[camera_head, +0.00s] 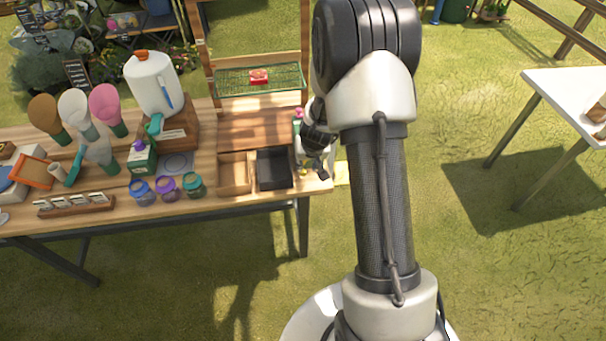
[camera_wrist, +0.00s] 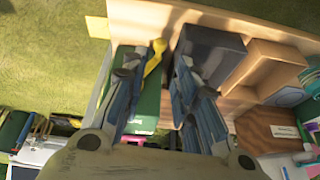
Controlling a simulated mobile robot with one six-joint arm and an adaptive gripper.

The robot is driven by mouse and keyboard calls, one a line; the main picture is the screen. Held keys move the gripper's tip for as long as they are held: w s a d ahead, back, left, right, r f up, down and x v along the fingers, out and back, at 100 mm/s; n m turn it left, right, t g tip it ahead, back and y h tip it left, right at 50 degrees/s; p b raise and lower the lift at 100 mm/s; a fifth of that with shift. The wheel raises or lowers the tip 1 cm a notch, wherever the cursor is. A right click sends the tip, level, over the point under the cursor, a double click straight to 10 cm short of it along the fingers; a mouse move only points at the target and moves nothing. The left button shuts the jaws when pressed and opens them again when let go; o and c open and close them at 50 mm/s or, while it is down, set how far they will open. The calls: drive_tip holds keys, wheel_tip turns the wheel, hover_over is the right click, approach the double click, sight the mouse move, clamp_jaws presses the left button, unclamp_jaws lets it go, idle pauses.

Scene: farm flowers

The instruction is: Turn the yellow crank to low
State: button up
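The yellow crank (camera_wrist: 154,58) shows in the wrist view as a short bent lever with a rounded knob at its top end. It sits against a green body (camera_wrist: 149,103) at the table's edge. My gripper (camera_wrist: 160,75) is open, with one finger on each side of the crank. I cannot tell whether either finger touches it. In the head view my gripper (camera_head: 319,167) is at the table's right end and mostly hides the crank and its body. No low marking is readable.
A black bin (camera_head: 274,169) and a wooden box (camera_head: 235,175) stand close beside my gripper on the wooden table (camera_head: 255,203). Grass lies open to the right, before a white table (camera_head: 570,95).

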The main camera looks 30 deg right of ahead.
sight(304, 172)
drive_tip(key=b+x, duration=0.3)
drive_tip(key=x, duration=0.8)
drive_tip(key=shift+w+f, duration=0.15)
drive_tip(key=shift+c, duration=0.2)
clamp_jaws()
